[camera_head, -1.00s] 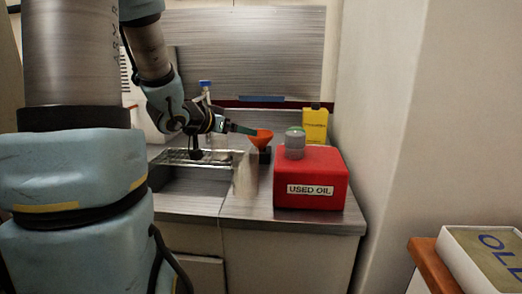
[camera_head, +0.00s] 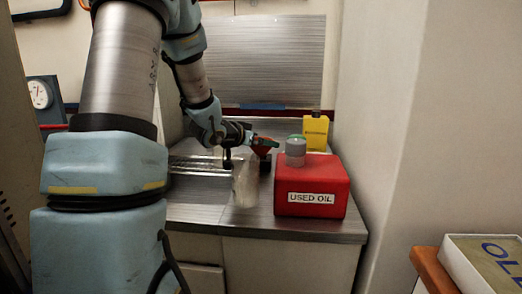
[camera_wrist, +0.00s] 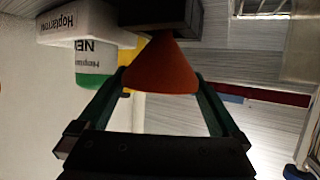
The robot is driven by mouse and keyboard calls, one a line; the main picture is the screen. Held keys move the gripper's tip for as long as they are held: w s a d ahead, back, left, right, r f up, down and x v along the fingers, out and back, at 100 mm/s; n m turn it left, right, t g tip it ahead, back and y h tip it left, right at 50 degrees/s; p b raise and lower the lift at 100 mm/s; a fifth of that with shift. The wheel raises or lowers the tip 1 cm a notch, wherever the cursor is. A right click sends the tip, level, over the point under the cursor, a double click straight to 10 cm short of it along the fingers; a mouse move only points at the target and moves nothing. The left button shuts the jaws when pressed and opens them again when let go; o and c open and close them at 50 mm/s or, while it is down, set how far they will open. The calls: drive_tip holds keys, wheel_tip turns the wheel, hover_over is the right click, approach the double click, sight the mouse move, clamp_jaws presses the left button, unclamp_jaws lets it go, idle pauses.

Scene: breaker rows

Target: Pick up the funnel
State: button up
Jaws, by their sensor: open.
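The orange-red funnel (camera_head: 264,148) stands on a small dark block (camera_head: 265,162) on the metal counter, left of the red box. In the wrist view the funnel (camera_wrist: 160,68) fills the space between my two green fingers. My gripper (camera_head: 263,142) is open, with one finger on each side of the funnel. The wrist view appears upside down, with the dark block (camera_wrist: 160,15) at its top. I cannot tell whether either finger touches the funnel. In the head view the fingers partly hide it.
A yellow container (camera_head: 315,132) is behind. A wire rack (camera_head: 195,163) and a clear vessel (camera_head: 246,186) are left.

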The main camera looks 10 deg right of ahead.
drive_tip(key=c, duration=1)
drive_tip(key=shift+r, duration=0.1)
